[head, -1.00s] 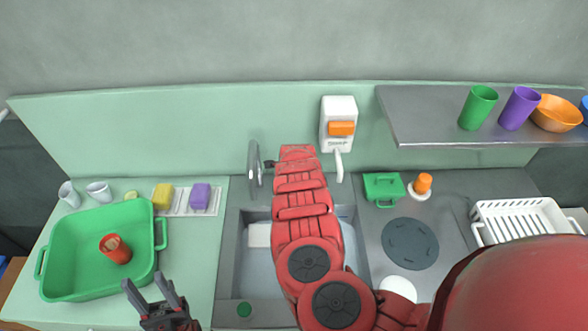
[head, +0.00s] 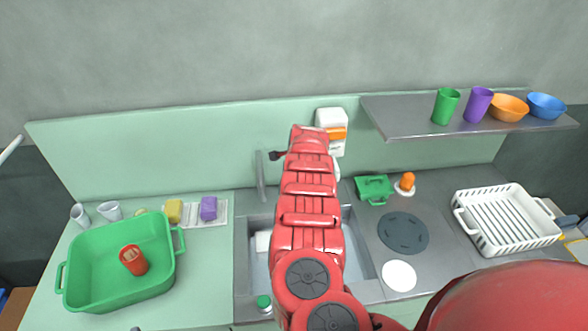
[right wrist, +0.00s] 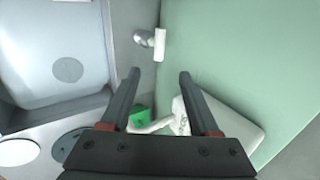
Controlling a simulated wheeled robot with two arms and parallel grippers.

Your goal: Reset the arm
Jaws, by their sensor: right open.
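My right arm, red, reaches up across the middle of the head view, over the sink. Only a small dark part of my right gripper (head: 278,155) shows past its far end, close to the tap. In the right wrist view my right gripper (right wrist: 158,78) is open, with nothing between its two dark fingers. The tap (right wrist: 152,42) is seen beyond the fingertips, and the white dispenser (right wrist: 235,118) lies beside and behind the right finger. My left gripper (head: 136,329) shows only as a tiny dark sliver at the bottom edge of the head view.
A green tub (head: 168,278) with a red cup (head: 133,260) stands at left. Yellow (head: 174,211) and purple sponges (head: 208,208) lie behind it. The sink (head: 362,262) is under my arm. A white rack (head: 462,231) stands at right, below a shelf (head: 420,131) with cups and bowls.

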